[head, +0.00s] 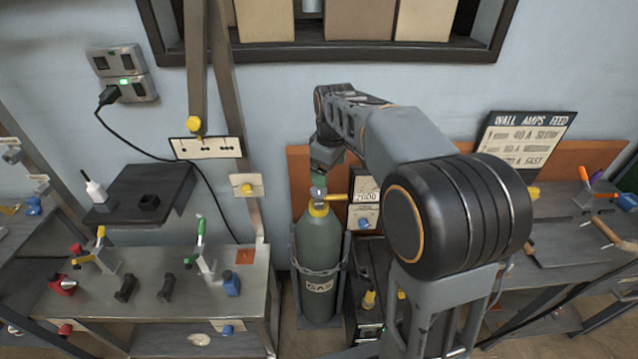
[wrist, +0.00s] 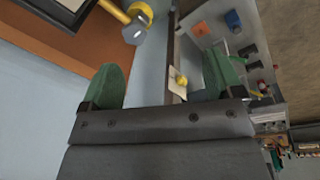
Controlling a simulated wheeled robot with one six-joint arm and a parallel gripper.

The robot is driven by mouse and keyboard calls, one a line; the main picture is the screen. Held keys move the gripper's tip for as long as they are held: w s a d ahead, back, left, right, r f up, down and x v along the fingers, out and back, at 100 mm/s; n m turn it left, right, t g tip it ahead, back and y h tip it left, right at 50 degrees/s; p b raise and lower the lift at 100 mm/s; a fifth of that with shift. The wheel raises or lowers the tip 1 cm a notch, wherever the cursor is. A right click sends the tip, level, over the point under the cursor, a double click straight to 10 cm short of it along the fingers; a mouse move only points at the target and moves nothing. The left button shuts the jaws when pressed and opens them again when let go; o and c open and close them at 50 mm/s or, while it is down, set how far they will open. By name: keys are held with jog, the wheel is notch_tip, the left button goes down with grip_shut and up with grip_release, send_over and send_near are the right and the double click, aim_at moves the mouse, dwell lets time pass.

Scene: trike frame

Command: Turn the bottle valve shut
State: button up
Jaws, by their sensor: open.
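The grey-green gas bottle (head: 320,262) stands upright, chained in a rack at the middle of the head view. A yellow collar (head: 318,209) rings its neck, and the valve (head: 318,193) is on top with a yellow arm reaching right. My gripper (head: 320,180) is just above the valve and partly covers it. In the wrist view my gripper (wrist: 165,80) has its green fingers wide apart with nothing between them. A grey round end on a yellow arm, probably the valve (wrist: 135,32), shows beyond the fingers, near the top. Contact cannot be told.
A gauge box (head: 365,205) stands close right of the bottle. The left bench (head: 150,290) carries clamps and small blocks. A card with a yellow knob (head: 247,187) hangs on a post to the left. The right bench (head: 560,235) holds tools.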

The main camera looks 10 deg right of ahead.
aim_at(319, 189)
jog(key=w+f+n+g+p, duration=0.1)
jog(key=w+f+n, duration=0.15)
jog(key=w, duration=0.35)
jog(key=w+f+n+g+p, duration=0.1)
jog(key=w+n, duration=0.3)
jog(key=w, duration=0.2)
jog(key=f, duration=1.4)
jog(key=shift+w+d+p, duration=0.1)
jog(key=shift+d+p, duration=0.2)
jog(key=shift+p, duration=0.05)
jog(key=shift+r, duration=0.1)
jog(key=c, duration=0.9)
